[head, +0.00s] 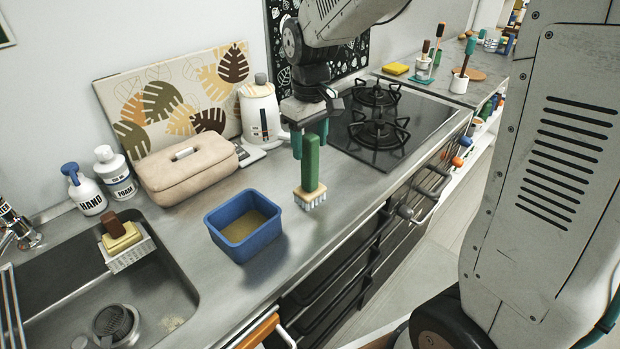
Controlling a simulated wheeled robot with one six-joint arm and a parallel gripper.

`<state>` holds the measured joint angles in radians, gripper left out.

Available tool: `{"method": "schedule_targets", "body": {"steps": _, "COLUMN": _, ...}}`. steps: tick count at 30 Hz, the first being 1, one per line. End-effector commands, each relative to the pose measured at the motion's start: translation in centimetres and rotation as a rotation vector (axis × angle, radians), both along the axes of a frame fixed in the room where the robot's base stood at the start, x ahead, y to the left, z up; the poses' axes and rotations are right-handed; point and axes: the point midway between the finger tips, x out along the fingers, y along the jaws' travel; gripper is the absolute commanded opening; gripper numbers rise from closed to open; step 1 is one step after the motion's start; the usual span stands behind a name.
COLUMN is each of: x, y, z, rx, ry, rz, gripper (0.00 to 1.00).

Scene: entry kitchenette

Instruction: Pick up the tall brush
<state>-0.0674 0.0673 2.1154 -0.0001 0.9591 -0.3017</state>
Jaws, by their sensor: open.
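The tall brush (309,178) has a long green handle, a pale wooden block and light bristles. It stands upright, bristles down, on the steel counter (340,228), right of the blue tub. My gripper (310,146) points down over it from above. Its teal fingers are open, one on each side of the upper handle. I cannot tell whether either finger touches the handle.
A blue tub (244,252) stands close left of the brush. A beige box (185,172) and a white kettle (262,116) stand behind. A hob (388,124) lies to the right and a sink (110,285) to the left. More brushes (463,72) stand far right.

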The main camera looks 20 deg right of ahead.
Motion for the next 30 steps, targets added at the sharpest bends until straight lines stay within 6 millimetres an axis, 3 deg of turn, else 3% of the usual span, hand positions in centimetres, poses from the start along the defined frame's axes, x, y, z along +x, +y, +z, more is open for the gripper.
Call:
{"method": "schedule_targets", "body": {"steps": 2, "x": 0.0, "y": 0.0, "z": 0.0, "rx": 0.0, "ry": 0.0, "rz": 0.0, "gripper": 0.51}}
{"method": "schedule_targets", "body": {"steps": 6, "x": 0.0, "y": 0.0, "z": 0.0, "rx": 0.0, "ry": 0.0, "rz": 0.0, "gripper": 0.12}}
{"method": "schedule_targets", "body": {"steps": 8, "x": 0.0, "y": 0.0, "z": 0.0, "rx": 0.0, "ry": 0.0, "rz": 0.0, "gripper": 0.0}}
{"method": "schedule_targets", "body": {"steps": 20, "x": 0.1, "y": 0.0, "z": 0.6, "rx": 0.0, "ry": -0.002, "rz": 0.0, "gripper": 0.0}}
{"method": "schedule_targets", "body": {"steps": 28, "x": 0.1, "y": 0.0, "z": 3.8, "rx": 0.001, "ry": -0.004, "rz": 0.0, "gripper": 0.0}}
{"method": "schedule_targets", "body": {"steps": 30, "x": -1.5, "y": 0.2, "z": 3.8, "rx": 0.0, "ry": -0.001, "rz": 0.001, "gripper": 0.0}}
